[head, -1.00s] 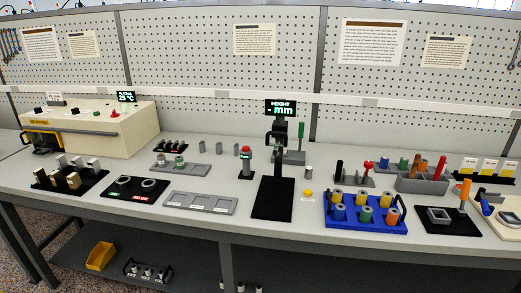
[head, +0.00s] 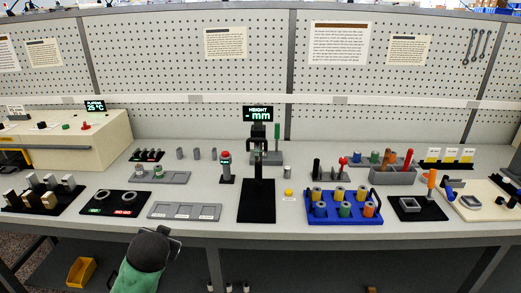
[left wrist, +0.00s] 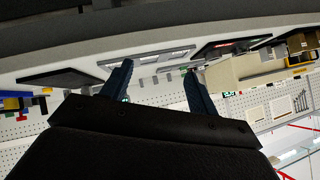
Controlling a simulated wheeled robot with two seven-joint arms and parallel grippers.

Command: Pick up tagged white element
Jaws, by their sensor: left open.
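My left gripper (left wrist: 158,88) is open and empty in the left wrist view, its two dark fingers spread apart. In the head view my left arm rises from the bottom left, in front of the bench edge; its fingers are not clear there. Beyond it, a grey holder (head: 176,178) on the bench carries small round pieces, one whitish (head: 140,170) and one with green (head: 158,171). I cannot tell which piece is the tagged white element; no tag is readable. My right gripper is not in view.
A flat grey three-bay tray (head: 184,211) lies at the front edge, beside a black mat with two rings (head: 115,208). A black height gauge stand (head: 257,200) stands to the right. A blue rack (head: 345,217) holds several coloured spools. Small grey cylinders (head: 196,153) stand behind.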

